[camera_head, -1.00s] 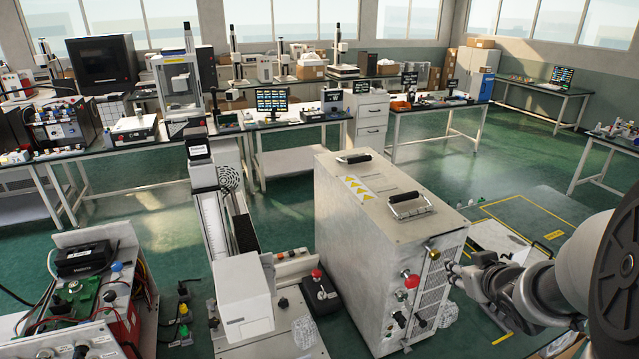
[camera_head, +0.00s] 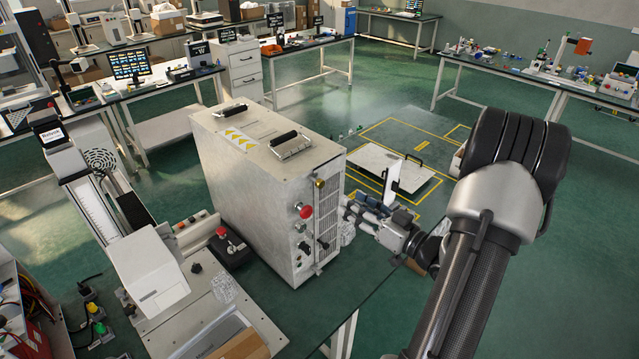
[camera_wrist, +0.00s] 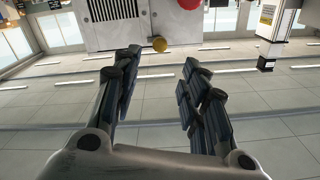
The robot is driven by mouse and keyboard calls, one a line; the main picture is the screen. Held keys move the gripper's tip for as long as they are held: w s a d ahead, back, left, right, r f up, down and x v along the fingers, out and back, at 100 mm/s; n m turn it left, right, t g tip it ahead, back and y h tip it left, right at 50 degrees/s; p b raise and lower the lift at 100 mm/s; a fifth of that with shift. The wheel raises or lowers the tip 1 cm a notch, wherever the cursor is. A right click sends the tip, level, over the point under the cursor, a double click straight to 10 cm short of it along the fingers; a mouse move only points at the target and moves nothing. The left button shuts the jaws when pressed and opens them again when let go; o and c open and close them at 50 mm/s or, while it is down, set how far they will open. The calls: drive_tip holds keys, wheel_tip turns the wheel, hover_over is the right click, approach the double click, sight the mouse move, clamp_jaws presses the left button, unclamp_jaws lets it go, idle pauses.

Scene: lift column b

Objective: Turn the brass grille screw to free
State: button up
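The brass grille screw (camera_head: 319,183) is a small gold knob high on the front face of the grey cabinet (camera_head: 255,165), above the slatted grille (camera_head: 329,212). In the wrist view the brass screw (camera_wrist: 160,44) shows beyond and between my fingertips, near the grille (camera_wrist: 112,9). My gripper (camera_head: 357,209) is just right of the cabinet's front edge in the head view, apart from the screw. In the wrist view my gripper (camera_wrist: 158,66) has its fingers spread wide with nothing between them.
A red knob (camera_head: 305,211) sits on the same face, with dark knobs below. A white plate (camera_head: 395,170) lies on the yellow-marked floor behind my gripper. A bench machine (camera_head: 150,265) and a red-button box (camera_head: 230,247) stand left of the cabinet.

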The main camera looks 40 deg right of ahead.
sight(322, 184)
drive_tip(key=w, duration=0.8)
drive_tip(key=w+a, duration=0.1)
drive_tip(key=w, duration=0.3)
drive_tip(key=shift+w, duration=0.2)
drive_tip(key=shift+c, duration=0.6)
clamp_jaws()
